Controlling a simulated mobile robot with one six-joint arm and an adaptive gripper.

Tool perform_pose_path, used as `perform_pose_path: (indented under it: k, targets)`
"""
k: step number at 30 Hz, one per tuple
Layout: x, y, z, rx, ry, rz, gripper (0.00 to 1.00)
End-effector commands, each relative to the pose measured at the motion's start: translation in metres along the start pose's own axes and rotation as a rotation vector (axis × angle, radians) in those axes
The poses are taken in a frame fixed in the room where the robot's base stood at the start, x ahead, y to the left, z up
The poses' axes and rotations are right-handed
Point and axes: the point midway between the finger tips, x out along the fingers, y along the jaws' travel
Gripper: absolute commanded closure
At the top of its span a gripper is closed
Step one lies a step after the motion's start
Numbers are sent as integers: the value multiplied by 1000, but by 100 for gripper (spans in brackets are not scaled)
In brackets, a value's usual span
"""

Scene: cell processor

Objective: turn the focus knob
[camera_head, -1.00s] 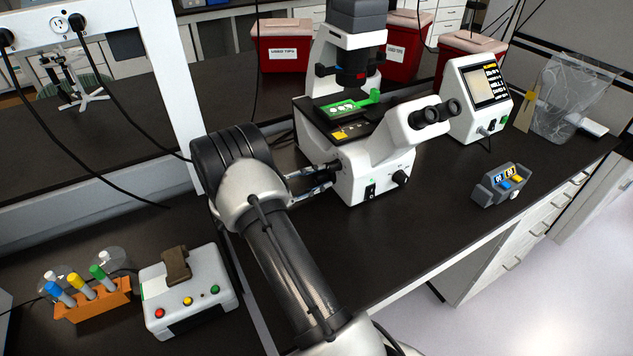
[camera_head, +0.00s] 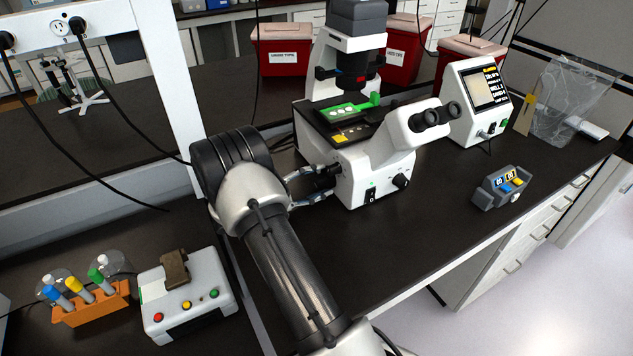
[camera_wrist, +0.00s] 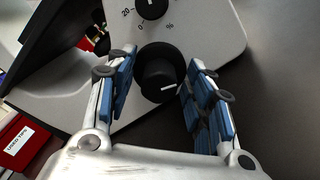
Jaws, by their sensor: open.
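The white microscope (camera_head: 365,180) stands on the dark bench. The focus knob (camera_wrist: 160,72) is a black round knob on its left side, with a white index line pointing right and slightly up in the wrist view. My gripper (camera_wrist: 160,66) is open, with one blue-padded finger on each side of this knob. Gaps show between the pads and the knob, wider at the right pad's lower part; I cannot tell if either tip touches. In the head view my gripper (camera_head: 312,186) reaches the microscope's left side, and the fingers partly hide the knob.
A second knob with a percent scale (camera_wrist: 152,8) sits just beyond in the wrist view. The microscope's eyepieces (camera_head: 436,115) stick out right. A display unit (camera_head: 480,102) and a small counter box (camera_head: 498,188) stand to the right. Bare bench lies in front.

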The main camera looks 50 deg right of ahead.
Motion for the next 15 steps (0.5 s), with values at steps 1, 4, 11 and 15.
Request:
perform_pose_path:
  k: [1, 4, 11, 15]
  targets:
    - [0, 0, 0, 0, 0, 0, 50]
    - [0, 0, 0, 0, 0, 0, 50]
    - [-6, 0, 0, 0, 1, 1, 50]
    - [-28, 0, -1, 0, 4, 2, 50]
